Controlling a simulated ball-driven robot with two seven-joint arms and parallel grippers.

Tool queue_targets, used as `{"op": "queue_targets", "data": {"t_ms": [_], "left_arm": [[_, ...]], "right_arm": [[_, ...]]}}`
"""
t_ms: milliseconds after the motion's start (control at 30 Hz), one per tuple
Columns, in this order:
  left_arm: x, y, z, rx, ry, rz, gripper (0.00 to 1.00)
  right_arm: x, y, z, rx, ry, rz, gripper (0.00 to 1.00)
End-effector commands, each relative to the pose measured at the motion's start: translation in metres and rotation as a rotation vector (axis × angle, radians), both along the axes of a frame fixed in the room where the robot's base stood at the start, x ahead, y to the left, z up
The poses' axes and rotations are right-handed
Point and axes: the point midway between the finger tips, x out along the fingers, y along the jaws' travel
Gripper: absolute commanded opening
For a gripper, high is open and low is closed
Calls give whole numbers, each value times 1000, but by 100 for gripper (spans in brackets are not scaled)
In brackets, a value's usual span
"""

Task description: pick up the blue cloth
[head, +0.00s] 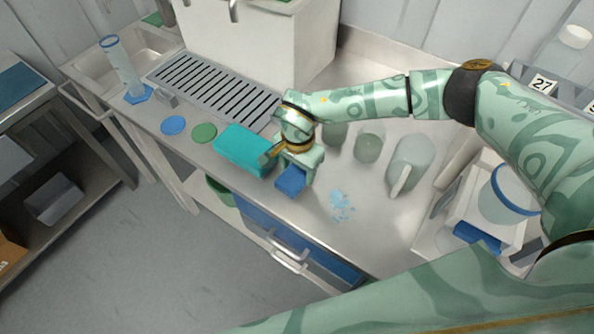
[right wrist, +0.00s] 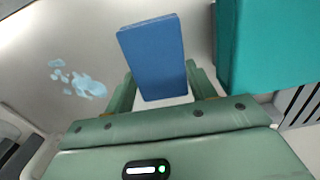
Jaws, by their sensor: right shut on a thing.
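The blue cloth (head: 291,181) is a folded, flat blue rectangle near the front edge of the steel counter. It also shows in the right wrist view (right wrist: 152,52), sticking out between the two green fingers. My right gripper (head: 294,166) is shut on the cloth and points down; it also shows in the right wrist view (right wrist: 160,88). I cannot tell whether the cloth's underside touches the counter. My left gripper is not in view.
A teal box (head: 243,150) stands close to the left of my right gripper. A light-blue spill (head: 341,206) lies to the right. A clear jug (head: 407,165) and a jar (head: 369,143) stand behind it. Blue (head: 173,125) and green (head: 204,132) discs lie at left.

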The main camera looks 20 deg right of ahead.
Motion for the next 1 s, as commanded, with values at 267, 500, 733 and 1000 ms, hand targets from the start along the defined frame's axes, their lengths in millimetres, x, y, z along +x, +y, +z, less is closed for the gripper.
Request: {"op": "queue_targets", "data": {"t_ms": [267, 500, 733, 1000], "left_arm": [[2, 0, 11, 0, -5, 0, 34], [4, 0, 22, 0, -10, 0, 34], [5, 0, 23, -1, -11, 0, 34], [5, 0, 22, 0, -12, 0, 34]], "right_arm": [[-9, 5, 44, 2, -4, 6, 34], [-63, 26, 98, 1, -1, 9, 34], [-110, 46, 118, 1, -1, 5, 34], [-129, 54, 127, 0, 0, 0, 34]]}}
